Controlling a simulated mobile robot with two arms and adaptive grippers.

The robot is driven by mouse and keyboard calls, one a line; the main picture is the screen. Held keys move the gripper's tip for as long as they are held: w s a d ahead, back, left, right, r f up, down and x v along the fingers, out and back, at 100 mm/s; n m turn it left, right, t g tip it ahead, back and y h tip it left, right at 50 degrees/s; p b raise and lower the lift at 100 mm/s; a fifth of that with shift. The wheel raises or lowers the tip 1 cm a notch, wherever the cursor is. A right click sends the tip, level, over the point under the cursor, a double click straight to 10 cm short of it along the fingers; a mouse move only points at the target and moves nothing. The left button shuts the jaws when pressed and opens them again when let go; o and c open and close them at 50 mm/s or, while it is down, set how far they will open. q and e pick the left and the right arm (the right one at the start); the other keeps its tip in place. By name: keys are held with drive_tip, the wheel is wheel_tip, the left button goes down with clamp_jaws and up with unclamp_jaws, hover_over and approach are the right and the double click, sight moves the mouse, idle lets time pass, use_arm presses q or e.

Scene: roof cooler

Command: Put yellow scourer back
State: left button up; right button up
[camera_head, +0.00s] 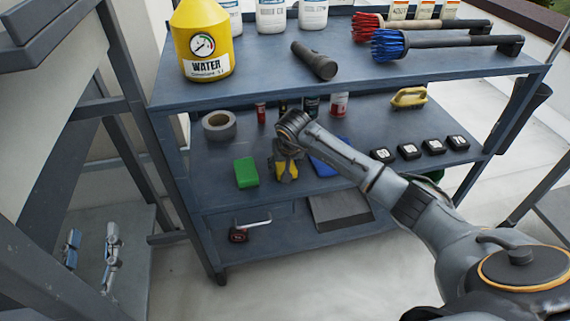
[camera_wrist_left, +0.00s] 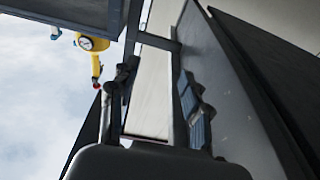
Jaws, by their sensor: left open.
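The yellow scourer (camera_head: 287,172) is on the middle shelf of the blue-grey rack, between a green scourer (camera_head: 246,172) and a blue scourer (camera_head: 323,167). My right gripper (camera_head: 287,160) reaches down over it from the right and partly hides it. I cannot tell whether its fingers are closed on the scourer or whether the scourer rests on the shelf. My left gripper (camera_head: 92,252) is low at the left, away from the rack, with its two fingers apart. In the left wrist view its fingers (camera_wrist_left: 155,115) are spread with nothing between them.
The rack's middle shelf (camera_head: 220,152) also holds a tape roll (camera_head: 219,126), small cans, a yellow-handled brush (camera_head: 409,97) and several black boxes (camera_head: 409,151). The top shelf has a yellow water jug (camera_head: 202,45), a torch (camera_head: 314,61) and brushes (camera_head: 440,43).

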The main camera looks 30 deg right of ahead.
drive_tip(key=shift+o, duration=1.1)
